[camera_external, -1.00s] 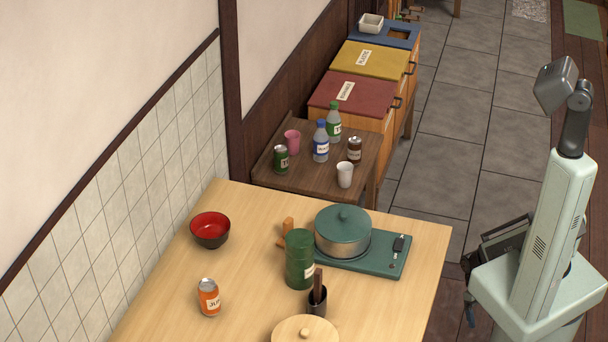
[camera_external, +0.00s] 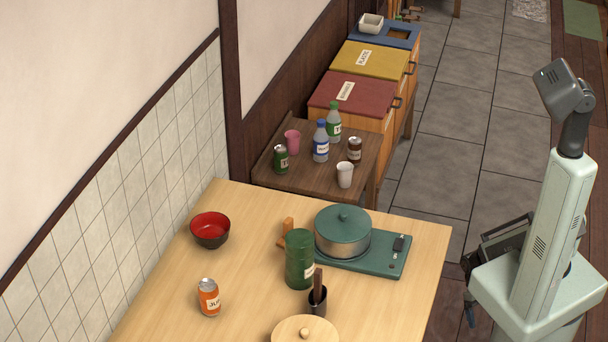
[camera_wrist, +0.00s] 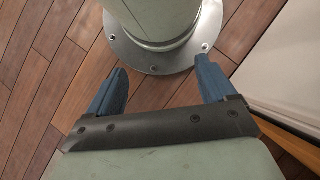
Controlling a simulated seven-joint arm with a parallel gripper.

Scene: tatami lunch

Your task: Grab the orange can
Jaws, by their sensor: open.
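The orange can (camera_external: 209,297) stands upright on the light wooden table (camera_external: 165,290), near its left edge in the external view. My gripper shows at the right in the external view (camera_external: 470,308), small and low beside the table, well apart from the can. In the wrist view my gripper (camera_wrist: 158,85) has its two blue fingers spread wide with nothing between them. That view looks down at the wooden floor and a round metal base flange, and the can is not in it.
A dark green canister (camera_external: 299,262) and a dark cup with utensils (camera_external: 318,302) stand right of the can. A red-black bowl (camera_external: 210,230) is behind it. A pot (camera_external: 343,232) sits on a green burner (camera_external: 385,262). A round wooden lid (camera_external: 290,327) is at the front.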

